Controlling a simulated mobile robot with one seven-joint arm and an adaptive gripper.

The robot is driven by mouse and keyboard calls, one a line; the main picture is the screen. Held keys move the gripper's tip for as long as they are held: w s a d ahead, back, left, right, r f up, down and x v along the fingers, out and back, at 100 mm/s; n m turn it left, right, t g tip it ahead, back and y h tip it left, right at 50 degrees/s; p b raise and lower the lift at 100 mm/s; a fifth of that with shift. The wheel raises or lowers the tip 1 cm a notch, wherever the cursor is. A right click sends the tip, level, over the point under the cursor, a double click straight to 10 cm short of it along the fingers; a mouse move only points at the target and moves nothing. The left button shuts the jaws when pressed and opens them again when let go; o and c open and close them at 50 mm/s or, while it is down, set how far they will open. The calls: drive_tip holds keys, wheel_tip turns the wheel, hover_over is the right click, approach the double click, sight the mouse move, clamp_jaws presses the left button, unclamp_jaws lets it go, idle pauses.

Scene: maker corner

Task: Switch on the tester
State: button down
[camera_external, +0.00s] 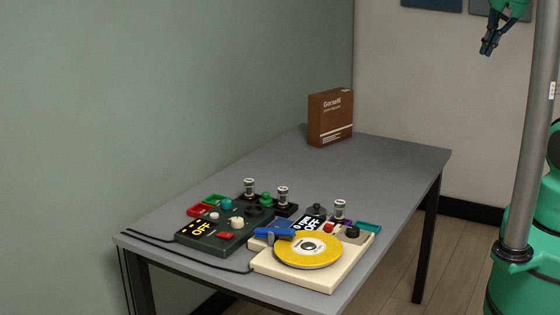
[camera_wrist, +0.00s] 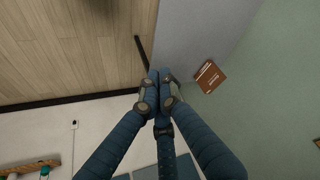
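A dark green device (camera_external: 207,238) lies on the table's near left part, with a lit display reading OFF, a red switch (camera_external: 226,236) and several knobs. A cream device (camera_external: 320,282) stands to its right, with a yellow disc (camera_external: 307,250), a blue arm-like part (camera_external: 274,234) and a dark display that also reads OFF. I cannot tell for sure which one is the tester. My gripper (camera_external: 485,51) is high at the top right, far from both devices. In the wrist view my gripper (camera_wrist: 159,72) has its fingers together, with nothing visible between them.
A brown box (camera_external: 330,118) stands on the grey table (camera_external: 390,165) near its far end; it also shows in the wrist view (camera_wrist: 209,77). Small posts (camera_external: 249,188) and coloured trays (camera_external: 200,205) crowd behind the devices. The table's middle is clear. Black cables (camera_external: 150,239) run off the left edge.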

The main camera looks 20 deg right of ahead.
drive_tip(key=w+a+f+n+g+b, duration=0.1)
drive_tip(key=w+a+f+n, duration=0.1)
drive_tip(key=w+a, duration=1.05)
drive_tip(key=w+a+f+n+g+y, duration=0.1)
drive_tip(key=w+a+f, duration=0.25)
drive_tip(key=a, duration=0.55)
drive_tip(key=w+a+f+n, duration=0.1)
drive_tip(key=w+a+f, duration=0.25)
drive_tip(key=a, duration=0.55)
drive_tip(key=s+a+f+n+b, duration=0.1)
drive_tip(key=s+a+f+n, duration=0.1)
drive_tip(key=a+f, duration=1)
drive_tip(key=s+a+f+n+g+b, duration=0.1)
drive_tip(key=s+a+f, duration=0.3)
drive_tip(key=a+f, duration=0.9)
drive_tip(key=a+n, duration=0.1)
drive_tip(key=a, duration=0.8)
drive_tip(key=shift+s+f+y, duration=0.25)
drive_tip(key=shift+f+y, duration=0.05)
drive_tip(key=b, duration=0.3)
hover_over(225, 235)
drive_tip(key=shift+g, duration=0.3)
drive_tip(key=f, duration=1.1)
drive_tip(key=shift+s+d+f, duration=0.1)
drive_tip(key=shift+d+f, duration=0.15)
drive_tip(key=shift+d, duration=0.05)
drive_tip(key=shift+s+f, duration=0.1)
drive_tip(key=shift+f, duration=0.95)
